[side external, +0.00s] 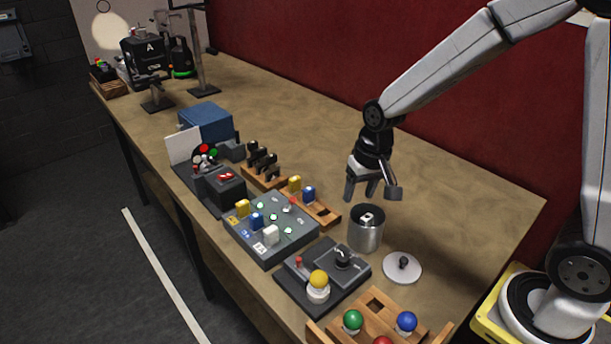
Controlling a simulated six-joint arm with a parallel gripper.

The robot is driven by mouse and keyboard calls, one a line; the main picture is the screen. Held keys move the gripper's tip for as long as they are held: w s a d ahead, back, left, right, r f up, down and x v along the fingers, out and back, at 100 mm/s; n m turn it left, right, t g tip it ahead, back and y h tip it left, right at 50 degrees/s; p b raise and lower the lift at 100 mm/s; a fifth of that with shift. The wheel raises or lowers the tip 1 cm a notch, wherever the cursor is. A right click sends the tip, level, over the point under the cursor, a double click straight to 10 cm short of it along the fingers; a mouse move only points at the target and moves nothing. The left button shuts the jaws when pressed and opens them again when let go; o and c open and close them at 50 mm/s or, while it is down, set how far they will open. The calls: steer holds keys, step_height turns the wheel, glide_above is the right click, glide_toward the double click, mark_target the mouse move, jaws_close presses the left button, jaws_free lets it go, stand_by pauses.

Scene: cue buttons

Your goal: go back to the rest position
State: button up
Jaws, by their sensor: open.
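My gripper (369,193) hangs pointing down above the metal canister (366,230). Its fingers are apart and nothing shows between them. The canister stands open on the table, and a small white piece with a dark mark shows inside its mouth. A round white lid (402,267) with a dark knob lies flat on the table, to the right of the canister and apart from it.
A grey button panel (271,250) and a dark joystick box (325,290) stand left of the canister. A wooden holder with coloured balls (376,305) is at the front. A blue box (206,121) stands farther back. The table (460,190) is clear at right.

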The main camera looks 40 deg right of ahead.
steer(key=s+d+f+n+t, duration=0.1)
steer(key=s+n, duration=0.2)
steer(key=s, duration=0.6)
steer(key=shift+n+h, duration=0.4)
stand_by(0.4)
